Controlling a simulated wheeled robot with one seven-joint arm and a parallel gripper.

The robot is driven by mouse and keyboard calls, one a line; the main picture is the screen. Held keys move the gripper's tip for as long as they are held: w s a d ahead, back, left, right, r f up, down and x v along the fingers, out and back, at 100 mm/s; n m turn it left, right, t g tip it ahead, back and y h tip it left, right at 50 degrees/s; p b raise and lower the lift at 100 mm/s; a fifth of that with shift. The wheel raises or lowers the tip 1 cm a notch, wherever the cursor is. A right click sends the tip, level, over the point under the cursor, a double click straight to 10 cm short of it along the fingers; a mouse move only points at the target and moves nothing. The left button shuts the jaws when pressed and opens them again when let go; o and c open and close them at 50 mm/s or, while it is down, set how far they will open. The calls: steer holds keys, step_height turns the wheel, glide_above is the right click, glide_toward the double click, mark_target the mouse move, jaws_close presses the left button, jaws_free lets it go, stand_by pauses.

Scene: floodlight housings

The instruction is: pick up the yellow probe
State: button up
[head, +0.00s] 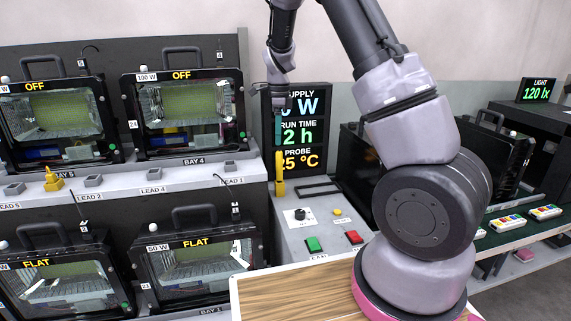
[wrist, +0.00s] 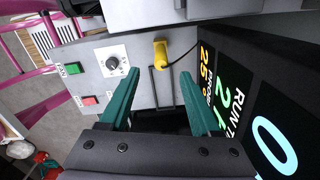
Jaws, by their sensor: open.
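The yellow probe (head: 280,176) stands upright beside the left edge of the black display in the head view. In the wrist view the yellow probe (wrist: 160,52) lies beyond my fingertips, near the middle, with a dark cable running off to the right. My gripper (head: 278,138) is above the probe in the head view, pointing down. In the wrist view my gripper (wrist: 160,76) is open, its two teal fingers apart with nothing between them. The probe appears in line with the gap, and I see no contact.
The display (head: 303,130) stands close beside my gripper. The grey console (head: 296,238) carries a knob, a green button (head: 313,244) and a red button (head: 354,237). Floodlight housings (head: 188,113) fill the left racks. A yellow plug-like piece (head: 53,181) sits on the left shelf.

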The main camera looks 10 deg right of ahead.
steer(key=f, duration=0.4)
steer(key=w+f, duration=0.1)
steer(key=shift+d+f, duration=0.15)
steer(key=shift+f, duration=0.25)
glide_above(279, 180)
steer(key=w, duration=0.1)
steer(key=shift+d+f, duration=0.2)
steer(key=shift+f, duration=2.9)
jaws_close()
